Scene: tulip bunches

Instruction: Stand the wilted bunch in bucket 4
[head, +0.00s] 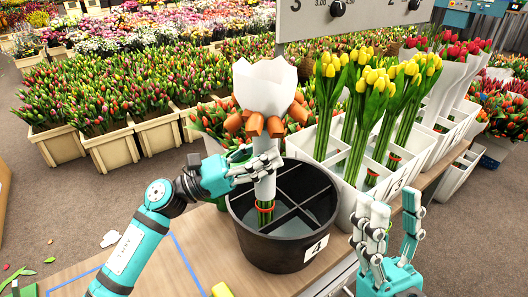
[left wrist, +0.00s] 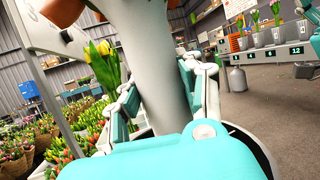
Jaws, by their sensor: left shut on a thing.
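The wilted bunch (head: 262,88) has drooping orange heads around a white paper wrap and a red band low on its green stems. My left gripper (head: 256,168) is shut around the wrap and holds the bunch upright. The wrap also fills the middle of the left wrist view (left wrist: 147,60). Bucket 4 (head: 283,255) is round and black, with dividers and a number 4 label. The stem ends show inside its rim, near the middle dividers; whether they touch the bottom, and which compartment they are over, I cannot tell. My right gripper (head: 388,228) is open and empty, right of the bucket.
White crates (head: 345,200) with yellow tulip bunches (head: 365,85) stand close behind and right of the bucket. A grey sign panel (head: 350,15) hangs above.

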